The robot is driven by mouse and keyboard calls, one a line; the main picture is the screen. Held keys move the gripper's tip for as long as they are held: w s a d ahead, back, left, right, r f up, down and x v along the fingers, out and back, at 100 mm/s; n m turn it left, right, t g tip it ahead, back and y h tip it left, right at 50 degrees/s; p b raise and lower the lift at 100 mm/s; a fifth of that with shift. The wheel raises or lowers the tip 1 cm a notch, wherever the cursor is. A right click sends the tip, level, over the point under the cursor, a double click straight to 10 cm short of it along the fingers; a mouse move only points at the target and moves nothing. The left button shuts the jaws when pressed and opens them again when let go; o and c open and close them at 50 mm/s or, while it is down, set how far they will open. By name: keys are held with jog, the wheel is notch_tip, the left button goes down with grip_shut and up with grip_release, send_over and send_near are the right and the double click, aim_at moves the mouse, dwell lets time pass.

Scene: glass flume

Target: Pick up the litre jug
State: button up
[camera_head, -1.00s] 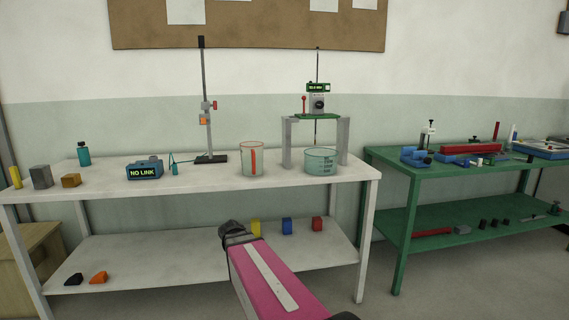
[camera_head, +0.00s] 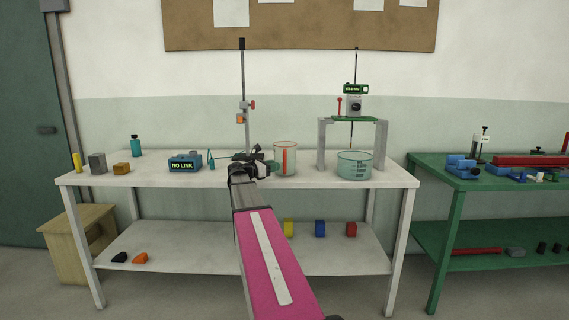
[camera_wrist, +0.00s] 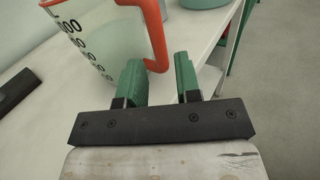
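The litre jug (camera_head: 285,157) is clear with a red rim and handle, upright on the white bench, right of my gripper (camera_head: 262,160) in the head view. In the wrist view the jug (camera_wrist: 100,38) shows dark scale marks, and its orange-red handle (camera_wrist: 154,35) lies just beyond the fingertips, nearer the left one. My gripper (camera_wrist: 160,68) has two green fingers, spread apart with nothing seen held between them. I cannot tell whether a finger touches the handle.
A grey frame (camera_head: 321,146) with a wide clear tub (camera_head: 355,168) stands right of the jug. A stand (camera_head: 243,100) is behind my gripper. A blue NO LINK box (camera_head: 185,164) is to the left. The white bench's front edge (camera_head: 330,186) is close by.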

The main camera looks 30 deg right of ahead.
aim_at(285, 160)
jog(key=d, duration=0.8)
jog(key=shift+w+d+r, duration=0.2)
jog(key=shift+w+d, duration=0.05)
jog(key=shift+w, duration=0.05)
grip_shut()
